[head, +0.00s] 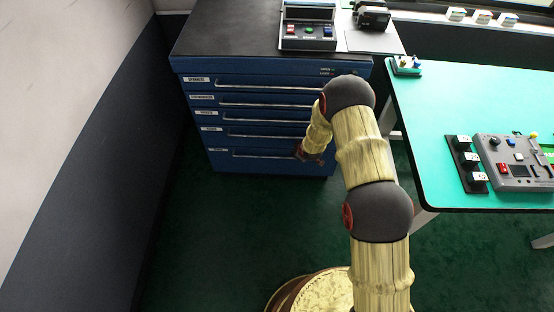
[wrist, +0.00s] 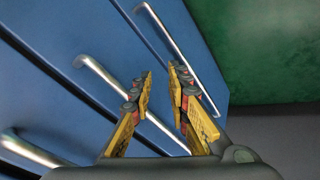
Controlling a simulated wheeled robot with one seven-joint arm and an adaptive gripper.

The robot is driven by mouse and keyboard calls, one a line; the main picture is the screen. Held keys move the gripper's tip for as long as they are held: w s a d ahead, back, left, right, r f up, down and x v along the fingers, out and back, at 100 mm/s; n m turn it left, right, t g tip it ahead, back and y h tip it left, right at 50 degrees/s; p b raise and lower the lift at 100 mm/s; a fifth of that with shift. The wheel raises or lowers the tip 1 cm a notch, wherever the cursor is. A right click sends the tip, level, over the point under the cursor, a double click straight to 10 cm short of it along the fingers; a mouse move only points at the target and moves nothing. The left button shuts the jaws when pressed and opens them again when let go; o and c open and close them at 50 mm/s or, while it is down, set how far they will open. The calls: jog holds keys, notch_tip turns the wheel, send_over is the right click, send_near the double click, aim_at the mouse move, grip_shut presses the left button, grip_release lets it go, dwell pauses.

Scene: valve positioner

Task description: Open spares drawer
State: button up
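A blue drawer cabinet (head: 270,165) stands at the left back in the head view, with several stacked drawers, all flush. Each has a long metal bar handle and a white label at its left; the labels are too small to read surely, so I cannot tell which is the spares drawer. My gripper (head: 312,152) is at the right part of the cabinet front, near the lowest drawers. In the wrist view my gripper (wrist: 161,72) is open, its yellow fingers apart. One bar handle (wrist: 158,126) crosses behind the fingers; another handle (wrist: 168,38) lies beyond the fingertips. Contact is unclear.
A control box (head: 308,28) with coloured buttons stands on the cabinet's black top. A green-topped table (head: 435,110) on the right carries a control panel (head: 515,165) and a black switch strip (head: 465,165). A wall (head: 85,130) borders the left. Green floor (head: 230,225) before the cabinet is clear.

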jog(key=a+f+n+t+y, duration=0.2)
jog(key=f+n+t, duration=0.1)
jog(key=f, duration=0.2)
jog(key=a+f+n+t+y+b, duration=0.1)
jog(key=a+f+n+t, duration=0.25)
jog(key=f, duration=0.25)
jog(key=a+f+n+t+y, duration=0.2)
jog(key=f+n, duration=0.2)
jog(key=f, duration=0.1)
jog(key=shift+m, duration=0.25)
jog(key=shift+d+b+x, duration=0.15)
jog(key=shift+b+x, duration=0.7)
jog(key=shift+x, duration=1.05)
jog(key=shift+d+b+x, duration=0.2)
jog(key=shift+b+x, duration=0.65)
jog(key=shift+x, duration=1.1)
jog(key=shift+w, duration=0.15)
jog(key=shift+c, duration=1.3)
grip_shut()
jog(key=shift+h, duration=0.3)
